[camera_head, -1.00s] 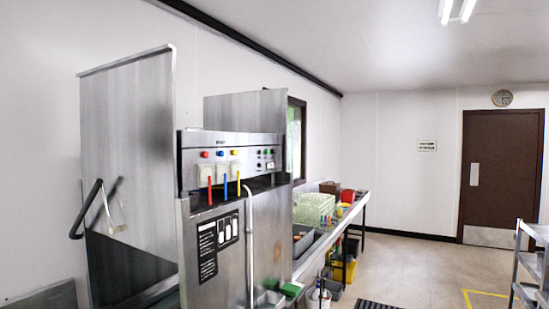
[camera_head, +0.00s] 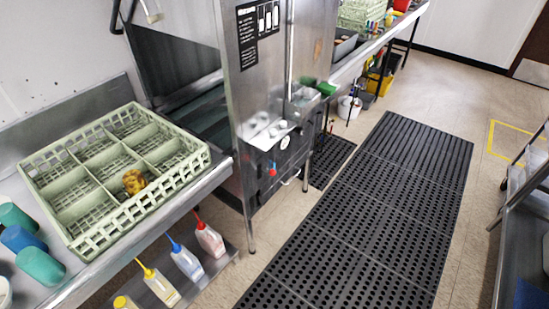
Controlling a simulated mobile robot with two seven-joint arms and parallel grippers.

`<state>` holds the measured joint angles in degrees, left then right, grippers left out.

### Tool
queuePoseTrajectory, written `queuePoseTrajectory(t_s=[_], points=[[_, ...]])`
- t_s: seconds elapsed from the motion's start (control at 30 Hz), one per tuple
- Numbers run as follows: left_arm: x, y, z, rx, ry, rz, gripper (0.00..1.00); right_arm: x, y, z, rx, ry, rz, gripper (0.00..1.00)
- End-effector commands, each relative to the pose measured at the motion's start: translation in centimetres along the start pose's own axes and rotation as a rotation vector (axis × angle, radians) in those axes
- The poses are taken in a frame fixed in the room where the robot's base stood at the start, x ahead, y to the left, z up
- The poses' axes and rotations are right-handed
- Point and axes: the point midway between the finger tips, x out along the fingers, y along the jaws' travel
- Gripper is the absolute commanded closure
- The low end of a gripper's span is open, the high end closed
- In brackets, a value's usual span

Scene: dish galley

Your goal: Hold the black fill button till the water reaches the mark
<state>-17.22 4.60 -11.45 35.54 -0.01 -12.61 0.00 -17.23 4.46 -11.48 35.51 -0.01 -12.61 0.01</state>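The steel dish machine (camera_head: 256,95) stands in the upper middle, with a black label plate (camera_head: 259,20) on its front side. Low on its front are a small round white dial (camera_head: 284,142) and a small red part (camera_head: 272,170). I cannot make out a black fill button, a water level or a mark in this view. The upper control panel is out of the frame. Neither of my grippers is in view.
A green compartment rack (camera_head: 205,158) holding a yellow-brown item (camera_head: 134,182) sits on the left steel counter. Bottles with red, blue and yellow tips stand on a shelf below. A black floor mat (camera_head: 370,210) covers the aisle. A steel cart (camera_head: 515,225) is at right.

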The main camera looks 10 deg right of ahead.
Motion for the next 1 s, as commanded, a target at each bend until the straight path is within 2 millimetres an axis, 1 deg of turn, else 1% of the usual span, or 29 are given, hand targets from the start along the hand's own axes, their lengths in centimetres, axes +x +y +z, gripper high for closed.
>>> queuePoseTrajectory(t_s=[0.03,0.07,0.6,1.0], points=[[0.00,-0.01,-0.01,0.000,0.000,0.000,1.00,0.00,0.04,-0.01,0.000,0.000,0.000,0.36],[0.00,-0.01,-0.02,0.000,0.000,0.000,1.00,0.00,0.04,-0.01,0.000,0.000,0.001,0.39],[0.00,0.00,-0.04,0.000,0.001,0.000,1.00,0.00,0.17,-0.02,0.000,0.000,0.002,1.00],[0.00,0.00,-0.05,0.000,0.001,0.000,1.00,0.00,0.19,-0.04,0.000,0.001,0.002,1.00]])
